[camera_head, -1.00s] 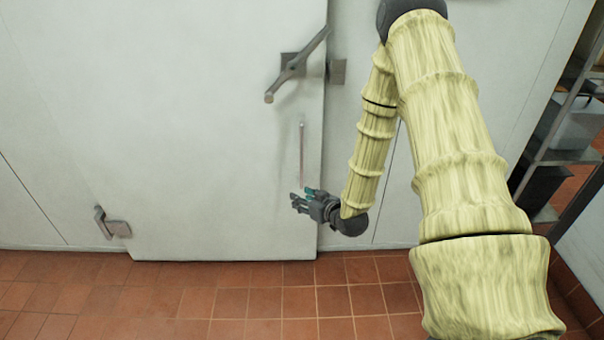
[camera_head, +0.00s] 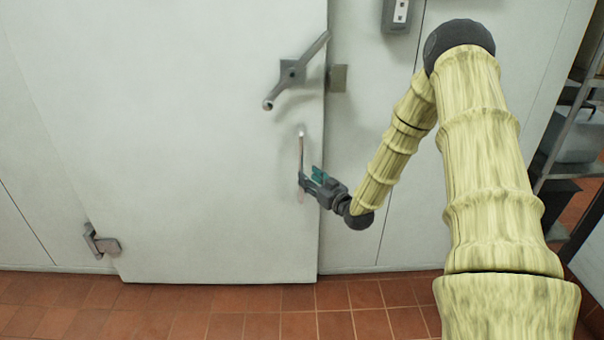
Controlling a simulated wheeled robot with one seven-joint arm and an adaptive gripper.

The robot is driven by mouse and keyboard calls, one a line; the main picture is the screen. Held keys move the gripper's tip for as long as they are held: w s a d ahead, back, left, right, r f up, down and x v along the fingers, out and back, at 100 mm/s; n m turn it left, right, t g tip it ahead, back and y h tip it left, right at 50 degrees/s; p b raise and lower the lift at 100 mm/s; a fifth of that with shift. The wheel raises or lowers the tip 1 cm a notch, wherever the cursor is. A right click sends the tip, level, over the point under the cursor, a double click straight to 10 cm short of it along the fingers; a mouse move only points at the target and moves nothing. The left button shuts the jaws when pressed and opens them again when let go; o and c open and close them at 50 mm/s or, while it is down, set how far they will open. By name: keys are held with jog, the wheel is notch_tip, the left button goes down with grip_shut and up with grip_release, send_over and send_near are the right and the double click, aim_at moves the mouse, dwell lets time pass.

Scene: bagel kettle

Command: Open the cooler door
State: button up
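The cooler door (camera_head: 200,140) is a large white panel. It looks shut, with its right edge flush by the frame. A thin vertical pull handle (camera_head: 301,150) is on the door near that edge. An angled metal latch lever (camera_head: 297,72) is above it. My gripper (camera_head: 304,181) is at the lower part of the pull handle, with its fingers overlapping it in the picture. The fingers are small and partly hide the handle, so I cannot tell if they are closed on it.
A hinge (camera_head: 102,243) is at the door's lower left. A latch plate (camera_head: 338,78) and a grey wall box (camera_head: 396,14) are right of the door. A metal shelf rack (camera_head: 570,110) stands at far right. The red tile floor (camera_head: 220,300) in front is clear.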

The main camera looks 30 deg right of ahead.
jog(key=shift+w+a, duration=0.1)
jog(key=shift+w, duration=2.6)
